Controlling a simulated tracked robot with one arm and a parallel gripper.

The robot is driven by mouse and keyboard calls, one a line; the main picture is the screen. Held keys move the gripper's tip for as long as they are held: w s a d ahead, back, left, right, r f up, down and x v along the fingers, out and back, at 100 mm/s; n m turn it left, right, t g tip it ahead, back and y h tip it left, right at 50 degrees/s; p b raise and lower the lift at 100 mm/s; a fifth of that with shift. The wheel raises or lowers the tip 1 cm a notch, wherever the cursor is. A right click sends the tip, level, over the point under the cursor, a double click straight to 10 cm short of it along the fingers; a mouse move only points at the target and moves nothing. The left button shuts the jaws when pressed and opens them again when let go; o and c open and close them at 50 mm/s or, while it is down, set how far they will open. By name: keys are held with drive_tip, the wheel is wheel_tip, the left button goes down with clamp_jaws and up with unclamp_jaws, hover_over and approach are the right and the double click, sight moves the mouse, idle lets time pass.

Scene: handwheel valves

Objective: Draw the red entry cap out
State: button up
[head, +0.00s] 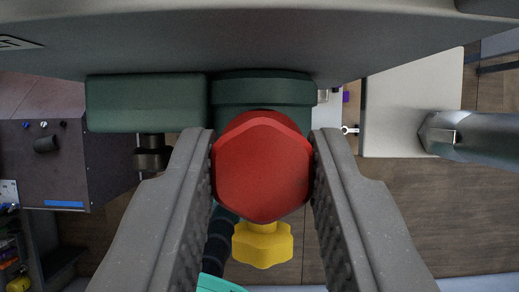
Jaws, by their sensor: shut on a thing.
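The red entry cap (262,168) is a hexagonal-faced red piece in the middle of the head view. It sits in front of a dark green round fitting (263,90), which is partly hidden behind it. Whether the cap is still seated in the fitting cannot be told from this angle. My gripper (262,172) is shut on the cap, with one ridged grey finger against its left side and one against its right side.
A green box-like body (146,103) with a dark gland below adjoins the fitting. A yellow knob (263,245) lies just below the cap. A large grey surface (260,45) spans the top. A dark cabinet (75,165) is at left, a pale panel (400,110) and grey pipe (485,136) at right.

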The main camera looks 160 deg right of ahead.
drive_tip(key=shift+r, duration=0.1)
drive_tip(key=shift+w+r+p, duration=0.2)
drive_tip(key=shift+r+p, duration=0.75)
drive_tip(key=shift+r, duration=0.2)
drive_tip(key=shift+r+p, duration=0.3)
drive_tip(key=shift+r, duration=1.15)
drive_tip(key=shift+s, duration=0.1)
